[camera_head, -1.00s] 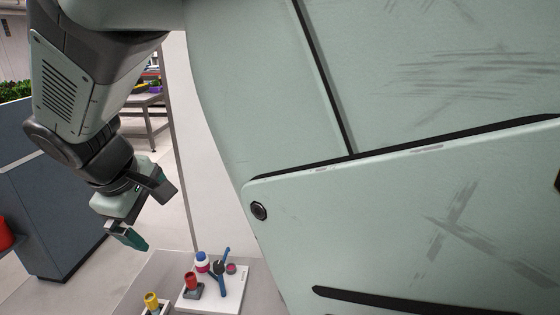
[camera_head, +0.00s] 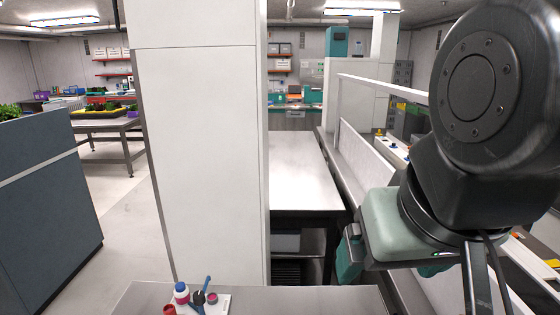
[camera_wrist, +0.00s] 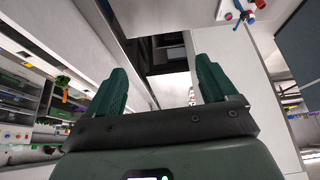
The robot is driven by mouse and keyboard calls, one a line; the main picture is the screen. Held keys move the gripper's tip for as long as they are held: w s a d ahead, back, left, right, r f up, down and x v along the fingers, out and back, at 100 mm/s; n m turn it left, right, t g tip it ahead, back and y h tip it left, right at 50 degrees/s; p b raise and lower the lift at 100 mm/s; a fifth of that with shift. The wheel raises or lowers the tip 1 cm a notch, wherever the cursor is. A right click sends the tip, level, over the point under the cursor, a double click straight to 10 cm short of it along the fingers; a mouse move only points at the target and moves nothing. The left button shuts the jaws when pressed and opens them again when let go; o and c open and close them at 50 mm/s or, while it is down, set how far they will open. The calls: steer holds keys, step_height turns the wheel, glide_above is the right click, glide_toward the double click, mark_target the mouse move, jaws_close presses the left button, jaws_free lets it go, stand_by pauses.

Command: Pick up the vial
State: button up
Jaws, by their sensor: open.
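A small cluster stands on the counter at the bottom of the head view. It holds a white and red bottle with a blue cap (camera_head: 181,294), a blue-handled tool (camera_head: 204,289) and red pieces, one of them a red cup (camera_head: 168,309) cut by the lower edge. I cannot tell for sure which of these is the vial. My gripper (camera_head: 350,255) is at the right of the head view, far from the cluster. In the wrist view my gripper (camera_wrist: 160,68) is open, with nothing between its teal fingers. The cluster shows there small at the top right.
A tall white column (camera_head: 200,150) rises behind the cluster. A long grey table (camera_head: 303,170) lies behind it to the right, with a rail (camera_head: 375,165) alongside. A blue-grey cabinet (camera_head: 45,215) stands at the left. The counter right of the cluster looks clear.

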steer(key=c, duration=0.4)
